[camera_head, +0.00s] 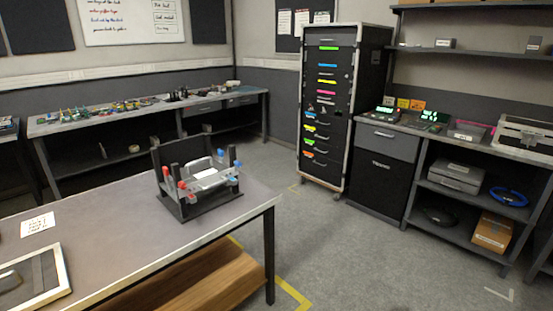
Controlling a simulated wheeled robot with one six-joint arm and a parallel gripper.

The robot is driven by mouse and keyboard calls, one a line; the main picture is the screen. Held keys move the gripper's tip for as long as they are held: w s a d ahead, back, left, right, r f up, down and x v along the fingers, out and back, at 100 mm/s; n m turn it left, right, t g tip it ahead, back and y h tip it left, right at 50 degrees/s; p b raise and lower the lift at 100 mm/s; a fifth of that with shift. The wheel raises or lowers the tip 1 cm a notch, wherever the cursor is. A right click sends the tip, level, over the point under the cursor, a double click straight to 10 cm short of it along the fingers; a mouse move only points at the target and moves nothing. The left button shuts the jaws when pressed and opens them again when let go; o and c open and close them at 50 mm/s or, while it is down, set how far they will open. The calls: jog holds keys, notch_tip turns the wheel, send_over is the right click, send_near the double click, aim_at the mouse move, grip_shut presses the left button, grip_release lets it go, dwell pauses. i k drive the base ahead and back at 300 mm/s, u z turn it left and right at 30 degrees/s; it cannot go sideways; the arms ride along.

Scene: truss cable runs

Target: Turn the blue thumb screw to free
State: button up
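A dark fixture (200,205) stands on the near table, close to its right end. It has upright dark posts and a back plate, with a light grey part (207,174) held between them. Small blue knobs show on its right side, one at the back (221,153) and others at the right front (237,164). Red knobs (181,185) show on its left side. The knobs are too small to tell which is the thumb screw or how it is turned. My gripper is not in view.
The near table (110,235) carries a white printed card (38,224) and a framed tray (60,271) at left. A tall rack cabinet (340,105), a left bench (150,112) and right shelving (465,210) line the walls.

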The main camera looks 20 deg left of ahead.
aim_at(237, 164)
jog(key=z, duration=0.1)
jog(key=i, duration=0.75)
jog(key=u, duration=0.85)
jog(key=i, duration=0.65)
jog(key=u, duration=0.7)
